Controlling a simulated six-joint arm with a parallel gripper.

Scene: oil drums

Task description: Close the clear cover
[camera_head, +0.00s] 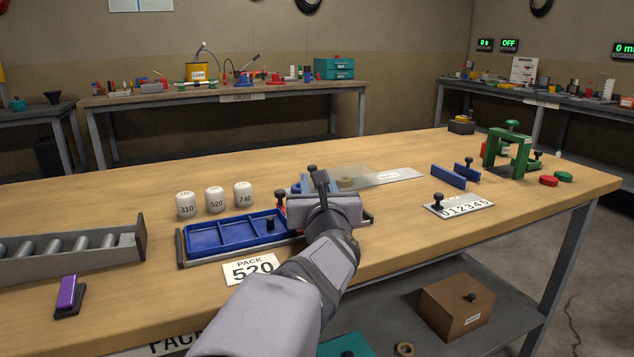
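A see-through panel (372,171), which looks like the clear cover, shows just behind and right of my gripper (318,176). A pale labelled strip (398,176) shows at its right end. I cannot tell the panel's exact tilt. My gripper is above the right end of the blue compartment tray (218,238), seen from behind. Its body hides the tray's right part and the near edge of the panel. A black knob shows at the fingers, but I cannot tell whether they touch or hold it.
White containers marked 310 (186,205), 520 (216,200) and 740 (243,195) stand behind the tray. A PACK 520 card (250,269) lies in front. Blue rails (447,176), a number plate (462,209) and a green press (491,150) stand right.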

